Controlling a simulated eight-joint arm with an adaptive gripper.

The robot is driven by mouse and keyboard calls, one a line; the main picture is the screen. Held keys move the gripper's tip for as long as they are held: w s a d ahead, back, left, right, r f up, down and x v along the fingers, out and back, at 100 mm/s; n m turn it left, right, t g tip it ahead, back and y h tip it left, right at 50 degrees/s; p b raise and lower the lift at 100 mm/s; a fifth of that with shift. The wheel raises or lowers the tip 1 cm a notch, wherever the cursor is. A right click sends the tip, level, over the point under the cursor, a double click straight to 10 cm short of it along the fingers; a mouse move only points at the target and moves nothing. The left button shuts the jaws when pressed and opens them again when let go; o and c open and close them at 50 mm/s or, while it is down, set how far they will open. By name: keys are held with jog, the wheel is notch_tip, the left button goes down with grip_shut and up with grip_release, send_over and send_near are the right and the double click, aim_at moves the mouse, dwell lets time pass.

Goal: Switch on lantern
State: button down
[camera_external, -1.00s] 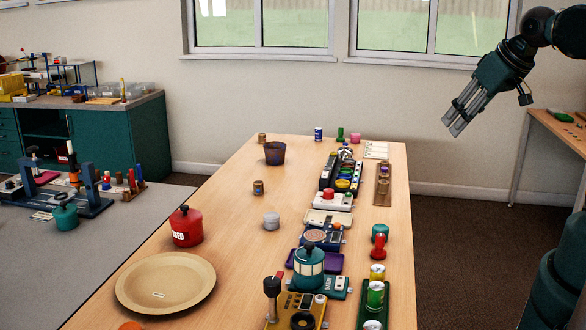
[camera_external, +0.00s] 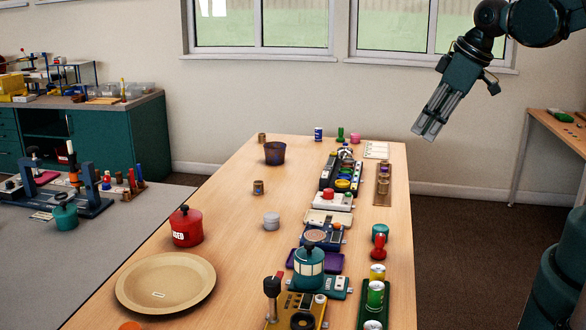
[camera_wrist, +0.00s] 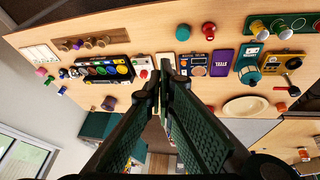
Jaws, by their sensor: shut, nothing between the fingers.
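The lantern (camera_external: 308,266) looks like a teal lidded cylinder with pale panels, standing upright on a teal base (camera_external: 333,287) with a small pale button at its right. It also shows in the wrist view (camera_wrist: 246,74), right of the fingers. Whether it is lit cannot be told. My gripper (camera_external: 424,134) is shut and empty, high in the air beyond the table's right edge and far from the lantern. In the wrist view, its fingertips (camera_wrist: 161,84) meet at the centre of the picture.
A purple tray (camera_external: 295,258), a round-topped blue device (camera_external: 316,234) and a yellow device with a lever (camera_external: 289,307) stand close around the lantern. A green rack of cans (camera_external: 374,297) is to its right. A plate (camera_external: 166,282) and red pot (camera_external: 186,228) stand left.

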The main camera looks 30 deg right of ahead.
jog(key=s+a+f+n+g+p, duration=0.1)
jog(key=s+a+f+n+g, duration=0.1)
jog(key=a+f+n, duration=0.4)
jog(key=s+a+f+n+g+p, duration=0.2)
jog(key=a+f+n+g, duration=0.2)
jog(key=a+n, duration=1)
jog(key=shift+a+f+g+p, duration=0.35)
jog(key=shift+a+f, duration=0.5)
jog(key=shift+a, duration=3.3)
jog(key=shift+f, duration=0.1)
jog(key=b, duration=0.3)
send_over(338, 284)
jog(key=f, duration=1.2)
jog(key=shift+w+d, duration=0.2)
jog(key=shift+w, duration=0.1)
jog(key=shift+d+f+b, duration=0.1)
jog(key=shift+f+b, duration=0.3)
jog(key=shift+f, duration=0.35)
